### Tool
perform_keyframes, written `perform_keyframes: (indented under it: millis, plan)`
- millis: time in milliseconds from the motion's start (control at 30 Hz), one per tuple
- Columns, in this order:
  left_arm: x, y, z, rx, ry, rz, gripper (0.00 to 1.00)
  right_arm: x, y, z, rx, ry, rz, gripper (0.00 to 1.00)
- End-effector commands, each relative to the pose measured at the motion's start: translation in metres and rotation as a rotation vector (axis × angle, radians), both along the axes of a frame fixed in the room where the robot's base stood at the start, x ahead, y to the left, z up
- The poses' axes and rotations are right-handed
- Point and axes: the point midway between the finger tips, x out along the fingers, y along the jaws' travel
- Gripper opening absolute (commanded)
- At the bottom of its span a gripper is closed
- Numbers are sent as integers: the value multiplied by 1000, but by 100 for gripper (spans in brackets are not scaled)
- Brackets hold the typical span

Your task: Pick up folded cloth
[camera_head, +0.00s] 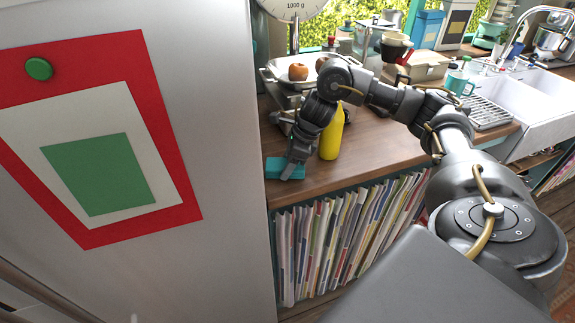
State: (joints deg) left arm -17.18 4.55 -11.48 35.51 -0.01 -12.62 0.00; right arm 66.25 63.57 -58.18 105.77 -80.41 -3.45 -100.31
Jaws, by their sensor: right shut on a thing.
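The folded cloth (274,168) is a small teal bundle near the front left edge of the wooden counter, close to the fridge side. My right gripper (291,171) points down at it and is shut on it. The fingers cover the cloth's right part. I cannot tell whether the cloth touches the counter. My left gripper does not show.
A yellow bottle (332,134) stands just right of my gripper. A scale (282,76) with fruit stands behind. The grey fridge (215,200) blocks the left. A sink (535,110) is at right.

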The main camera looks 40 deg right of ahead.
Motion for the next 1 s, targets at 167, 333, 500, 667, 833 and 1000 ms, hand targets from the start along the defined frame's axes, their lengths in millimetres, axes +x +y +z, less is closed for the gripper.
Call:
perform_keyframes:
  millis: [167, 333, 500, 667, 833, 1000]
  plan:
    - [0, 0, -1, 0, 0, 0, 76, 1, 0, 21, -1, -7, 0, 28]
    - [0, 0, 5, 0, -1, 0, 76, -22, -7, 59, -5, -8, -1, 28]
    - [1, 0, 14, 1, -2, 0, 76, -57, -13, 95, -4, -6, -1, 28]
    - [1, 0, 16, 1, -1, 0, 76, -95, -20, 109, -3, -3, -2, 28]
    - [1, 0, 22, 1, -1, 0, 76, -122, -24, 121, -1, -1, -2, 28]
    - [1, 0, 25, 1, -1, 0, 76, -135, -27, 126, -1, -1, -2, 28]
